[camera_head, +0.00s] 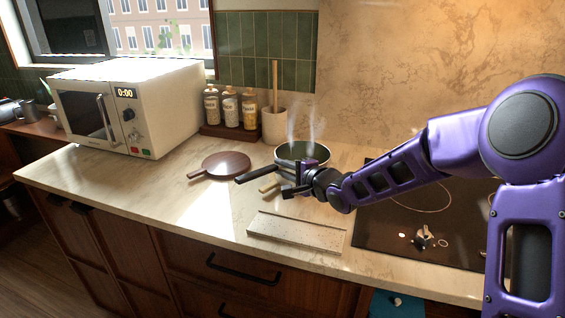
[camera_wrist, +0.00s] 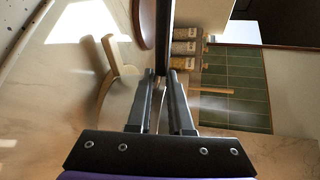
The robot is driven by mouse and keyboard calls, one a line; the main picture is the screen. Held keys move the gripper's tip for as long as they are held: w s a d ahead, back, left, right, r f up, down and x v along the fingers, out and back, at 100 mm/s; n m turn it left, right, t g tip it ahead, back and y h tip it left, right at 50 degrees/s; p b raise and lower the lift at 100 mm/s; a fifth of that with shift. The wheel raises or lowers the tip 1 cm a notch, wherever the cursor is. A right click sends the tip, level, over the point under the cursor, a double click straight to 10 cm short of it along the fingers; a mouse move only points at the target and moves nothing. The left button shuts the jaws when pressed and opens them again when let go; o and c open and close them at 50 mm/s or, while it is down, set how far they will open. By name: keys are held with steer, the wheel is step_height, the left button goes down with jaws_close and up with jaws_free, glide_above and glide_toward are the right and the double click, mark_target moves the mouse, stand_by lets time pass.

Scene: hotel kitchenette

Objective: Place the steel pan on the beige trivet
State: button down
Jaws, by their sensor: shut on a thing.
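The steaming pan (camera_head: 302,151) is on or just above the counter behind my gripper, left of the cooktop. Its dark handle (camera_head: 254,174) points left, and it runs up the wrist view (camera_wrist: 164,35). My gripper (camera_head: 303,181) is shut on this handle; in the wrist view its two fingers (camera_wrist: 166,90) close around it. The beige trivet (camera_head: 268,185) shows in part below the handle, with its pale arms clearer in the wrist view (camera_wrist: 107,75). My gripper and the pan hide the rest. I cannot tell whether the pan touches the trivet.
A round brown board (camera_head: 226,164) lies left of the pan. A crock (camera_head: 275,126) and a rack of bottles (camera_head: 231,110) stand behind. A white microwave (camera_head: 170,105) is at left. A speckled slab (camera_head: 297,235) lies in front, and the black cooktop (camera_head: 385,232) is at right.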

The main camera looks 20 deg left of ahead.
steer(key=shift+r, duration=0.2)
steer(key=c, duration=1.1)
jaws_free()
steer(key=shift+f, duration=0.2)
steer(key=shift+o, duration=1.4)
steer(key=shift+r, duration=0.1)
steer(key=p+v, duration=0.2)
steer(key=v, duration=1)
steer(key=shift+p, duration=0.35)
